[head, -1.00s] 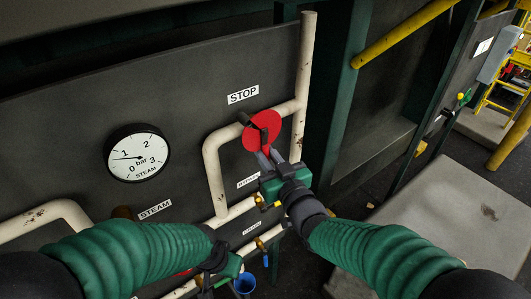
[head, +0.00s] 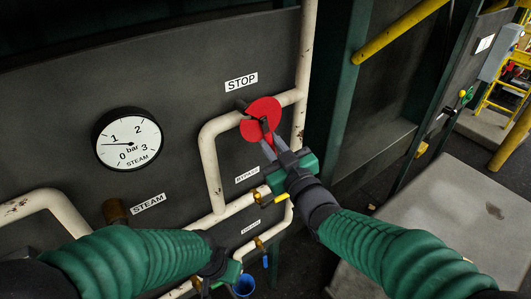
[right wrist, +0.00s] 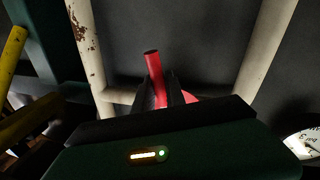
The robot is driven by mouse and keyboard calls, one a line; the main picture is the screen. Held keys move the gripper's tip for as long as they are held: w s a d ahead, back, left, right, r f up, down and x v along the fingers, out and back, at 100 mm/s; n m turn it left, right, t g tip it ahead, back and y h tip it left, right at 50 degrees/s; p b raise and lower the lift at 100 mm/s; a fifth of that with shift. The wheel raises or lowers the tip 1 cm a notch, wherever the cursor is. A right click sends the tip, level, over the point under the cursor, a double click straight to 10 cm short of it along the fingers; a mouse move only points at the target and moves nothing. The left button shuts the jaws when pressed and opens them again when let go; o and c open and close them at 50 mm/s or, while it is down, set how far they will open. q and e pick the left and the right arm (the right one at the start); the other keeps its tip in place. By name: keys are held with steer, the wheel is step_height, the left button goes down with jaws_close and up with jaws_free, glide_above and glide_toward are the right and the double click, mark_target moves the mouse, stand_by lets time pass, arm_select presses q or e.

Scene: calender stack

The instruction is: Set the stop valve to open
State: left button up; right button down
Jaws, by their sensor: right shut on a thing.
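The stop valve (head: 259,109) is a red round plate with a lever, on a cream pipe just below the STOP label (head: 241,82). My right gripper (head: 268,148) is at the plate's lower edge, its fingers pointing up at it. In the right wrist view my right gripper (right wrist: 160,97) is shut on the red lever (right wrist: 153,68), which sticks up between its dark fingers. My left gripper (head: 218,278) is low in the head view, near the lower pipes. Its fingertips are too small and dark to read.
A steam gauge (head: 128,140) is on the dark panel to the left. Cream pipes (head: 212,170) run around the valve and down the panel. A grey block (head: 440,210) is at the right.

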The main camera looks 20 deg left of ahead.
mark_target(277, 105)
steer(key=shift+w+d+r+n+g+y+b, duration=0.25)
steer(key=shift+w+d+r+n+y+b, duration=0.5)
steer(key=shift+n+b, duration=1.85)
steer(key=shift+w+d+r+n+g+y+b, duration=0.2)
steer(key=shift+w+r+n+y+b, duration=0.35)
steer(key=shift+r+n+b, duration=1.9)
steer(key=shift+w+d+f+n+g+y+b, duration=0.4)
steer(key=shift+n+b, duration=1.25)
steer(key=shift+n, duration=2.2)
steer(key=shift+w+y, duration=0.2)
steer(key=shift+y, duration=0.1)
steer(key=c, duration=1.7)
jaws_free()
steer(key=o, duration=0.3)
steer(key=shift+s+d+r, duration=0.15)
steer(key=shift+s+r, duration=0.05)
